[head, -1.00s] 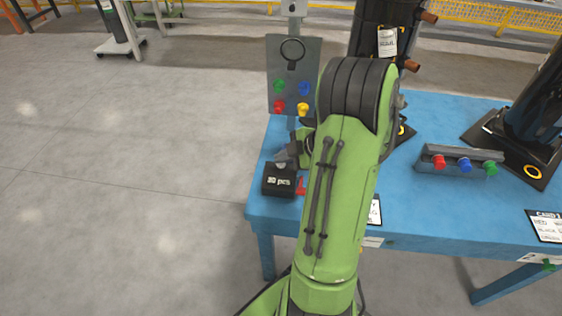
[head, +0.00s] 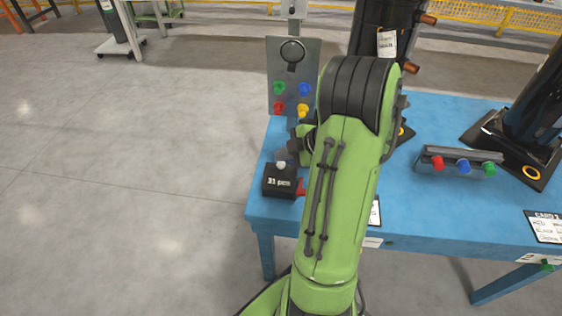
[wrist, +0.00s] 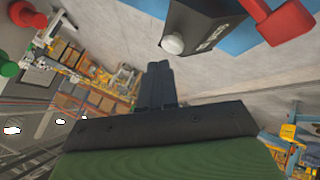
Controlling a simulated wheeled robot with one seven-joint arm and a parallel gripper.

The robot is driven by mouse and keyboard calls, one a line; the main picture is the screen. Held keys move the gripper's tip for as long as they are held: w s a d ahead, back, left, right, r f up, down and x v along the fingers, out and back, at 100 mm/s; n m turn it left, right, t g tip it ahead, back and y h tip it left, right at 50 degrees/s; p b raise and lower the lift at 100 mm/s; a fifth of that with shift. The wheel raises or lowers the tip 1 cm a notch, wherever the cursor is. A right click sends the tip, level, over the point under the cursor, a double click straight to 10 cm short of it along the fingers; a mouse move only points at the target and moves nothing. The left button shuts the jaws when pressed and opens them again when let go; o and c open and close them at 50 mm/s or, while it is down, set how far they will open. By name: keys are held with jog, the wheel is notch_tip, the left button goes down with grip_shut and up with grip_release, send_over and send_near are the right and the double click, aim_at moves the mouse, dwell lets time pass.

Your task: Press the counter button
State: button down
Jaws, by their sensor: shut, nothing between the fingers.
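The counter is a black box (head: 279,182) near the left edge of the blue table, with white digits on its front that appear to read 31 pcs. Its pale round button (head: 281,164) is on top and looks uncovered. A red part (head: 301,187) sticks out at its right side. In the wrist view the counter (wrist: 203,25) is at the top, with the button (wrist: 173,44) towards me. My gripper (head: 293,150) is shut and empty, just above and behind the button, apart from it. Its closed fingers also show in the wrist view (wrist: 158,75), and my arm partly hides it in the head view.
A grey panel (head: 309,75) with coloured knobs stands behind my gripper. A bar with red, blue and green knobs (head: 458,152) lies on the blue table (head: 430,215) to the right. Black compressors (head: 535,115) stand at the back and right. Open floor lies left.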

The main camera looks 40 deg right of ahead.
aim_at(284, 165)
jog(key=shift+r, duration=0.2)
jog(key=shift+r+p, duration=1.3)
jog(key=shift+r, duration=1.15)
dwell(0.7)
